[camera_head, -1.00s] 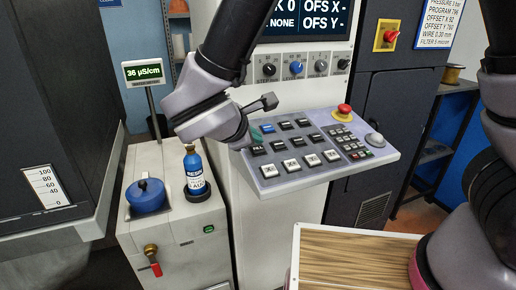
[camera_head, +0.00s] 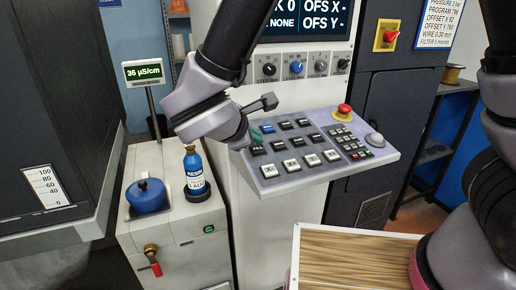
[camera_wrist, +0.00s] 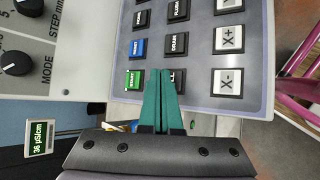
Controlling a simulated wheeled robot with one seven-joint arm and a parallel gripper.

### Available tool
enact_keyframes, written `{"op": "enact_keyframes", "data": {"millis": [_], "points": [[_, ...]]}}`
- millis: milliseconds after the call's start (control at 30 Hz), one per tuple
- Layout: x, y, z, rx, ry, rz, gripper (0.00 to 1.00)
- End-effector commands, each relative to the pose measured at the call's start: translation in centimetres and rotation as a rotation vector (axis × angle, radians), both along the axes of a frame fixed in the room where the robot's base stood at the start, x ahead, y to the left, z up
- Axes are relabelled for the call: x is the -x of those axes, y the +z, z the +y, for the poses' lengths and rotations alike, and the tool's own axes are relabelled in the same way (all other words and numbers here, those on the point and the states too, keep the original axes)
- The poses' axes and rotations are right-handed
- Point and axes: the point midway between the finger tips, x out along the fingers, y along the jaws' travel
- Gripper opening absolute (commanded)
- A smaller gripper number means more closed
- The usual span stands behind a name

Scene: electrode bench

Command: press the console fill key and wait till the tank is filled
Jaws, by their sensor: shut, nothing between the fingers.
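The console (camera_head: 330,165) is a sloping grey panel with several dark and white keys. The black fill key (camera_head: 258,150) is at its left end, below my gripper's fingers; in the wrist view its lettering (camera_wrist: 179,80) is partly hidden by them. My gripper (camera_wrist: 161,73) is shut, with its teal fingers together and nothing between them. The fingertips lie over or beside the fill key, between it and the green start key (camera_wrist: 134,79); I cannot tell whether they touch it. A 0-to-100 level scale (camera_head: 46,187) is on the dark machine at left; no liquid level is readable.
A red emergency button (camera_head: 344,110) stands at the console's back edge. A blue bottle (camera_head: 194,172) and a blue-capped unit (camera_head: 147,194) stand on the pale cabinet at left. The conductivity display (camera_head: 143,72) reads 36. A wood-topped surface (camera_head: 350,262) is in front.

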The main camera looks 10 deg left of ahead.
Motion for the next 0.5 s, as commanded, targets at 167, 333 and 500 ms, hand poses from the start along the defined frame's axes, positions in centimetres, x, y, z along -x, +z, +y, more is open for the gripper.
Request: {"op": "enact_keyframes", "data": {"millis": [167,333,500], "points": [[-0.06,-0.3,0.03,0.0,0.0,0.0,0.0],[-0.14,-0.82,0.09,0.002,0.001,0.0,0.0],[-0.14,-0.83,0.1,0.001,0.001,0.0,0.0]]}}
